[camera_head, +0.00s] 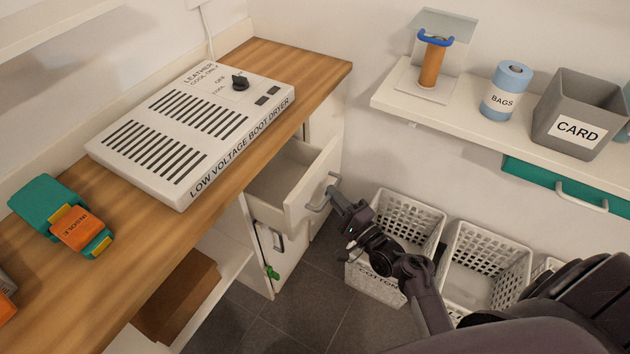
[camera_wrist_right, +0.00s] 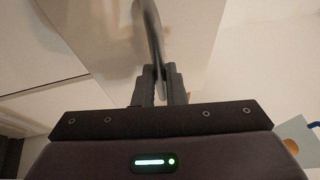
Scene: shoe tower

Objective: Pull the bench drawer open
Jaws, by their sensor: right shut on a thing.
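The white bench drawer (camera_head: 312,185) stands pulled out from under the wooden bench top, and its inside shows in the head view. Its grey bar handle (camera_head: 318,201) is on the front face. My right gripper (camera_head: 332,194) is at the handle, shut on it. In the right wrist view the handle (camera_wrist_right: 153,35) runs down between the two dark fingers (camera_wrist_right: 160,88), with the pale drawer front beside it. My left gripper is in neither view.
A boot dryer (camera_head: 190,130) and a green and orange item (camera_head: 62,215) lie on the bench (camera_head: 310,72). White baskets (camera_head: 410,215) stand on the floor at right. A wall shelf (camera_head: 440,112) holds a spool, a blue roll and a CARD bin. A cabinet door (camera_head: 270,255) is below the drawer.

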